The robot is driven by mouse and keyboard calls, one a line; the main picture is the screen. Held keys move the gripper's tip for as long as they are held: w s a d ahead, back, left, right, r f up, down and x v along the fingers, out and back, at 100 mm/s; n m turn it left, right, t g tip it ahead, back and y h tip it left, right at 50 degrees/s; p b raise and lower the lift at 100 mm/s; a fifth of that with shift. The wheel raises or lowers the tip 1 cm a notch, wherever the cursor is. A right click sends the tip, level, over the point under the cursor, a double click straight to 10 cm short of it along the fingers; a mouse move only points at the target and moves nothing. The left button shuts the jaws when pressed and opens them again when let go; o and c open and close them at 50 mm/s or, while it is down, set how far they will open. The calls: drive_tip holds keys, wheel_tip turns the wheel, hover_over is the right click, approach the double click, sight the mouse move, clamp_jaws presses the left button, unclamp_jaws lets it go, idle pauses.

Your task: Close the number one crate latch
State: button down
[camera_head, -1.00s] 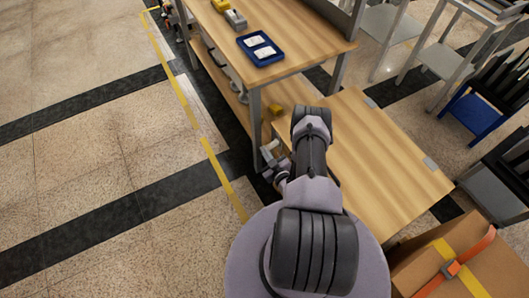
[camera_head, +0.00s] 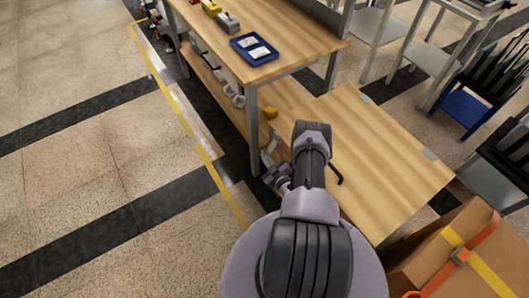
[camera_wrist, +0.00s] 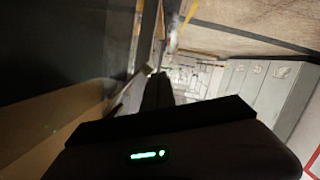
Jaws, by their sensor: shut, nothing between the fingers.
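A wooden crate-like box (camera_head: 385,165) with a flat light-brown top and grey metal corner plates stands just right of my arm. A thin black bar (camera_head: 336,174) shows at its near left edge, partly hidden by my arm; I cannot tell whether it is a latch. No number one marking is readable. My gripper (camera_head: 277,176) is low at the box's left side, beside the workbench leg. In the wrist view my gripper (camera_wrist: 156,88) is dark, shut and empty. A brown panel lies left of it there; contact cannot be told.
A workbench (camera_head: 290,62) with a blue tray (camera_head: 254,49) stands behind the box. A cardboard box (camera_head: 455,262) with an orange strap is at the lower right. Chairs and metal stands are at the right. The tiled floor on the left is clear.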

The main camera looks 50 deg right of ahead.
drive_tip(key=shift+d+f, duration=0.15)
drive_tip(key=shift+f, duration=0.2)
idle(0.6)
